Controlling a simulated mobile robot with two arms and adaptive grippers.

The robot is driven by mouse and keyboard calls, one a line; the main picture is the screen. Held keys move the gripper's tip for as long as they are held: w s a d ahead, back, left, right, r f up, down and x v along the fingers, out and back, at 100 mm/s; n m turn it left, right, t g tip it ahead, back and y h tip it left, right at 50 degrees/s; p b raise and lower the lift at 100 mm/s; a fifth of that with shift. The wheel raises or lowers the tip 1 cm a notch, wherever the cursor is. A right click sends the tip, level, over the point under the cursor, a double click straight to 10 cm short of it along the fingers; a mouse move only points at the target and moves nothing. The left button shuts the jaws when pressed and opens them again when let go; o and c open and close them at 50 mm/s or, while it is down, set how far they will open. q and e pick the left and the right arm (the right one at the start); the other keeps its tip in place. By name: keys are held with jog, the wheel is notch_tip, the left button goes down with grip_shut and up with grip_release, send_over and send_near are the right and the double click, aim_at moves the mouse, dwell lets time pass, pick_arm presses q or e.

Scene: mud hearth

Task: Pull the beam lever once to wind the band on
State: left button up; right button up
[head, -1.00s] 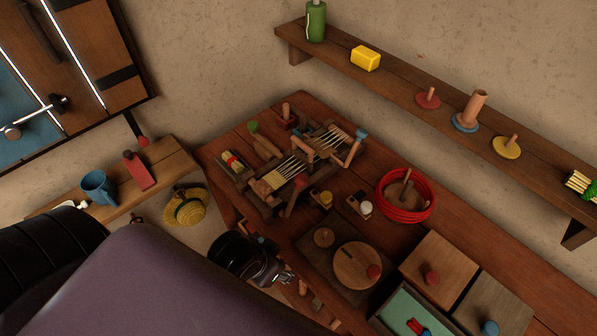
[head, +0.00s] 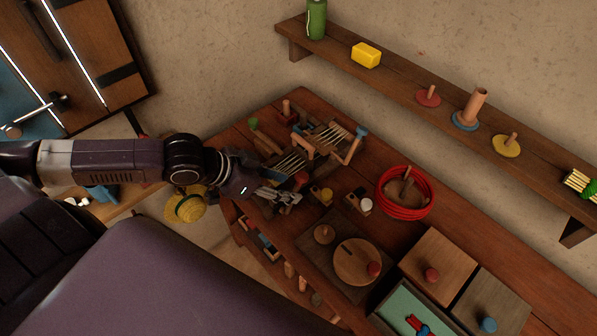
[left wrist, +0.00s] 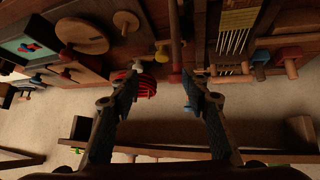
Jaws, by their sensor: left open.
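A small wooden loom (head: 325,141) with pale warp threads stands on the brown table. A red-tipped piece (head: 300,180), perhaps the beam lever, shows at its near side, partly hidden by my gripper. A blue-tipped wooden arm (head: 361,132) stands at the loom's far right corner. My left gripper (head: 292,199) is open at the loom's near side, hiding part of its front; I see no contact. In the left wrist view the fingers (left wrist: 162,72) are spread with nothing clearly held, and the loom (left wrist: 237,32) lies to their right. My right gripper is not in view.
Right of the gripper are a yellow-topped block (head: 326,194), a white-topped block (head: 365,204) and a coil of red cord (head: 405,213). A round wooden lid (head: 357,262) lies nearer. A shelf (head: 400,84) runs along the wall. A yellow hat (head: 187,207) hangs below my left arm.

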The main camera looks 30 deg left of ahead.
aim_at(301, 174)
pick_arm(q)
notch_tip(301, 174, up, 3)
jog(key=w+a, duration=0.2)
jog(key=a, duration=0.1)
jog(key=shift+d+p+x, duration=0.2)
jog(key=shift+p+x, duration=0.25)
jog(key=shift+x, duration=3.3)
jog(key=shift+r, duration=0.15)
jog(key=shift+c, duration=0.2)
grip_shut()
